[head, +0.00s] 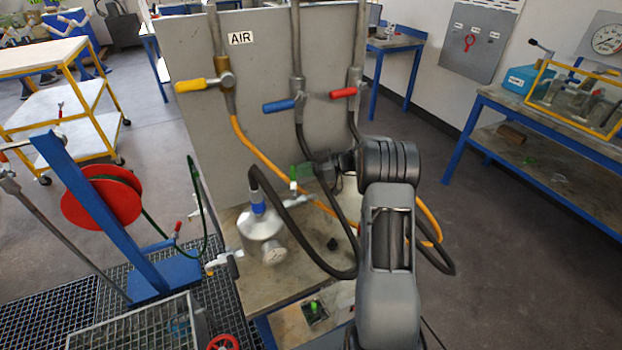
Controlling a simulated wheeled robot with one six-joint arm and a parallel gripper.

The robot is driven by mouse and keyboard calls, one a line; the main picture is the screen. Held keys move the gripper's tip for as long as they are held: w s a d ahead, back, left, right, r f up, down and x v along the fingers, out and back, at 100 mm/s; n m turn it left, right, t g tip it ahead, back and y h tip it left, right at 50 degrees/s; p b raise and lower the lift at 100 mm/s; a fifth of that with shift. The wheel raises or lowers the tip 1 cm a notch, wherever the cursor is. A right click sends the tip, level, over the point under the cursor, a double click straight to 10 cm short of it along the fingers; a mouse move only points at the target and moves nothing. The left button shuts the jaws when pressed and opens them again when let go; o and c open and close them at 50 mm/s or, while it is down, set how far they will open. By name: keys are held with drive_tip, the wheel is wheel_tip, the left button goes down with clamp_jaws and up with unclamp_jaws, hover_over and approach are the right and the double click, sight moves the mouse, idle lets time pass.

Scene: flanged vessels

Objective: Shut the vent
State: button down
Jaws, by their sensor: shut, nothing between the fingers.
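A silver flanged vessel (262,232) with a round gauge stands on the bench, and a black hose joins its top at a blue band. A small valve with an upright green handle (293,174) shows just behind and right of the vessel; no label marks it as the vent. Another small valve (225,260) with a pale handle is at the vessel's left side. My gripper (314,168) is shut and empty, right of the green handle and pointing left. It is small and partly merged with the hoses, so I cannot tell whether it touches the handle.
A grey panel labelled AIR (241,38) stands behind, with yellow (190,86), blue (279,106) and red (343,93) valve handles. A red hose reel (100,203) stands left. Open floor lies right.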

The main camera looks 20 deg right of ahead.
drive_tip(key=shift+w+a+f+b, duration=0.1)
drive_tip(key=shift+w+a+b, duration=0.4)
drive_tip(key=shift+b, duration=1.85)
drive_tip(key=shift+w+a+b, duration=0.25)
drive_tip(key=shift+a+b, duration=0.45)
drive_tip(key=shift+b, duration=1.6)
drive_tip(key=shift+a, duration=0.1)
